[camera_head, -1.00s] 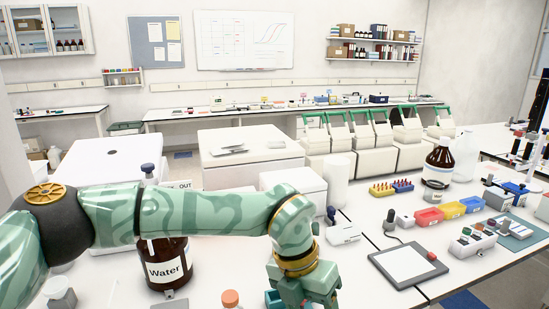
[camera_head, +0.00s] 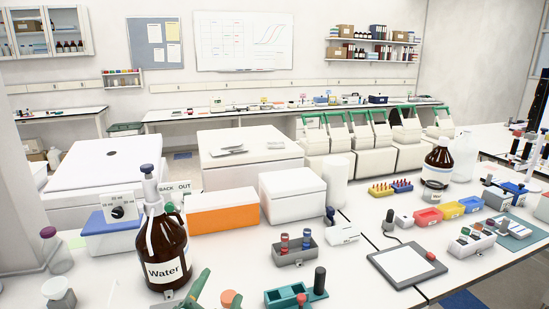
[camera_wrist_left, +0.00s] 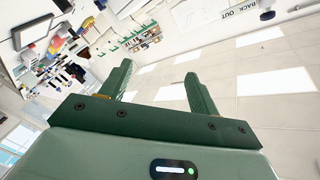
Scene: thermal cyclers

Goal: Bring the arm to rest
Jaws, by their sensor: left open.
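My left gripper (camera_head: 213,289) shows only as two green finger tips at the bottom edge of the head view, just right of the brown Water bottle (camera_head: 164,245). The rest of that arm is out of the frame. In the left wrist view the left gripper (camera_wrist_left: 158,70) has its two green fingers spread apart with nothing between them. My right gripper is in neither view.
Near the fingers stand an orange-capped item (camera_head: 230,299) and a teal holder (camera_head: 290,297). A grey tube rack (camera_head: 295,256), an orange box (camera_head: 223,213) and a grey-framed pad (camera_head: 407,265) lie farther back. Thermal cyclers (camera_head: 365,150) line the back.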

